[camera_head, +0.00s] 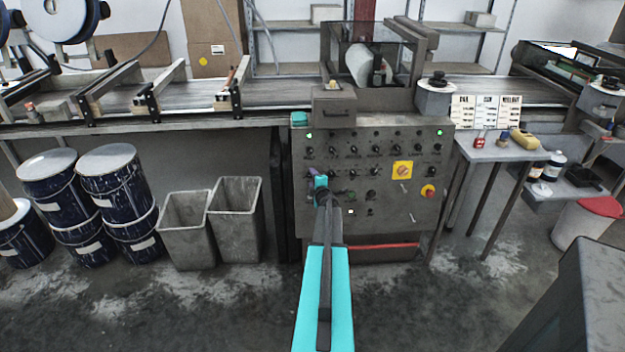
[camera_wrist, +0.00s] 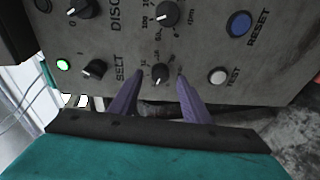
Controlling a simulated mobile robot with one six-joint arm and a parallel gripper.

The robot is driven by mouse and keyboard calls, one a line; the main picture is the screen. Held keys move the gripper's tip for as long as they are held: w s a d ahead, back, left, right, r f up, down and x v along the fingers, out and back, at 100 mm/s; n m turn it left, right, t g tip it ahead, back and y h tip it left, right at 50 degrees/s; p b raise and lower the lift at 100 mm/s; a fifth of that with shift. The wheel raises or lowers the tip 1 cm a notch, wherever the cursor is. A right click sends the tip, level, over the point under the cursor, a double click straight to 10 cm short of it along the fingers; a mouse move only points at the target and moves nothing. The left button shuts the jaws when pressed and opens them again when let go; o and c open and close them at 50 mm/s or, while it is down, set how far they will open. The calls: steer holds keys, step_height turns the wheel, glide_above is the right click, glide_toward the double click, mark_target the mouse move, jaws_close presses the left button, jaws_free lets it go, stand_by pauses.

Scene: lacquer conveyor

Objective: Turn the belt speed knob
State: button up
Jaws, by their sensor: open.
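The control panel (camera_head: 375,150) is a grey metal front with rows of small black knobs, below the conveyor in the head view. My gripper (camera_head: 317,173) is close to its left part and covers the spot behind it. In the wrist view a small black dial knob with a white pointer line (camera_wrist: 160,73) sits beside a label that seems to read BELT. The two purple fingers of my gripper (camera_wrist: 159,80) are open, with their tips to the left and right of this knob. A gap shows on both sides. Whether the tips reach the panel is unclear.
Beside it are a black selector knob (camera_wrist: 94,69), a green lamp (camera_wrist: 63,65), a white TEST button (camera_wrist: 218,76) and a blue RESET button (camera_wrist: 239,24). Another dial (camera_wrist: 168,13) is above. In the head view a red stop button (camera_head: 428,191) is at right, grey bins (camera_head: 235,220) at left.

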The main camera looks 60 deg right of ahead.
steer(key=v, duration=1.2)
steer(key=shift+b, duration=0.4)
stand_by(0.4)
